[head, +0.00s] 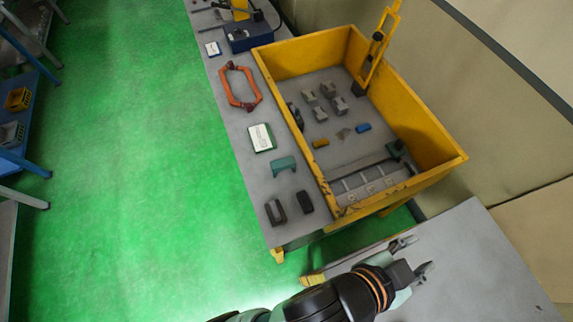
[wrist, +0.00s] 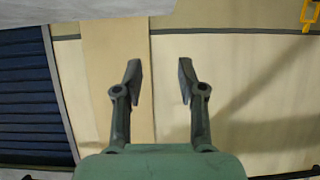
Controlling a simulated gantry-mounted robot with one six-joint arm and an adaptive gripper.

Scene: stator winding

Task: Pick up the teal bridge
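The teal bridge (head: 284,166) lies on the grey bench top, just left of the yellow-walled tray, in the head view. It sits between a white-and-green card and two dark blocks. My gripper (head: 418,254) is at the lower right of the head view, over the grey surface in front of the bench and well apart from the bridge. In the wrist view my gripper (wrist: 158,82) shows two fingers spread apart with nothing between them. The bridge is not in the wrist view.
The yellow tray (head: 335,198) holds several small grey blocks, a blue piece and a yellow piece. Dark blocks (head: 276,212) and a white-and-green card (head: 262,138) lie near the bridge. An orange frame (head: 228,88) lies farther back. A yellow upright (head: 376,50) rises at the tray's far side.

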